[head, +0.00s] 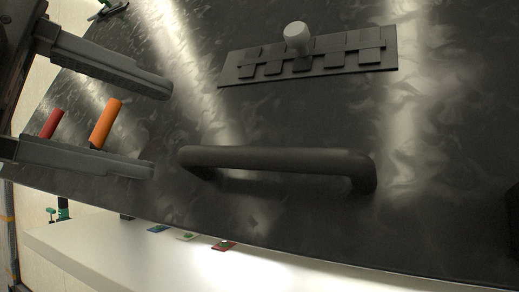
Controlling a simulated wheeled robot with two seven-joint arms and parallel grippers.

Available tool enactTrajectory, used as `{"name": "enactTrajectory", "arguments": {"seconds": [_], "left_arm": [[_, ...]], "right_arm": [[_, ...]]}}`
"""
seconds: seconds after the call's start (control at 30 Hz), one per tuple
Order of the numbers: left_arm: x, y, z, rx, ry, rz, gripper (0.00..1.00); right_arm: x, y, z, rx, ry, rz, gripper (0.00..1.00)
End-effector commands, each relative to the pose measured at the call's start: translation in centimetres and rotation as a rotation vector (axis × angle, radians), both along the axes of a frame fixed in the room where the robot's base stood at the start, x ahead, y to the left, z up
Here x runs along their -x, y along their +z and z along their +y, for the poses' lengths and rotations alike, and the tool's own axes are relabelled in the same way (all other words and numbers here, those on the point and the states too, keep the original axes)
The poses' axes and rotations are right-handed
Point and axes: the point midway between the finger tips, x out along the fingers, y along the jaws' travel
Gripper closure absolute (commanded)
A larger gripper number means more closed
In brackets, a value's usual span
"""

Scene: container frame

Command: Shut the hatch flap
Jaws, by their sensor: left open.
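The hatch flap (330,220) is a large dark, mottled metal panel that fills most of the head view. A black bar handle (275,160) stands out from its lower middle. My left gripper (162,130) is at the upper left, with its two long grey fingers spread apart. The fingers point right, toward the left end of the handle, and hold nothing. An orange peg (106,123) and a red peg (51,123) show between the fingers; I cannot tell what they are fixed to. My right gripper is not in view.
A dark plate with a row of blocks and a grey knob (297,36) is mounted on the panel above the handle. Below the panel's lower edge is a white surface (130,250) with small coloured pieces, one of them red (224,245). A green item (62,214) shows at lower left.

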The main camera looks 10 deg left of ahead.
Motion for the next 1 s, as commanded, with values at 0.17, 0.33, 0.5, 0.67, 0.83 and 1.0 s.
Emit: {"name": "enactTrajectory", "arguments": {"seconds": [0.17,0.33,0.5,0.67,0.83,1.0], "left_arm": [[-2.9,-1.0,-2.7,-0.004,-0.005,0.002,0.59],[-5.5,-2.0,-5.0,-0.002,-0.004,0.004,0.59],[-7.4,-2.6,-6.6,0.001,-0.004,0.002,0.59],[-8.3,-3.0,-7.4,0.002,-0.003,0.001,0.59],[-8.6,-3.1,-7.6,0.003,-0.001,-0.001,0.59],[-8.6,-3.0,-7.6,0.003,-0.001,-0.001,0.61]], "right_arm": [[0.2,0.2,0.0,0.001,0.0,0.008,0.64],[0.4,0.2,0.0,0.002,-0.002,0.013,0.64],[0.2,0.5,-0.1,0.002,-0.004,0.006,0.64],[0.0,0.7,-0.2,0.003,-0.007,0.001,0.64],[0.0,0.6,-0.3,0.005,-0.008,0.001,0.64],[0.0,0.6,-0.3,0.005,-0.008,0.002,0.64]]}}
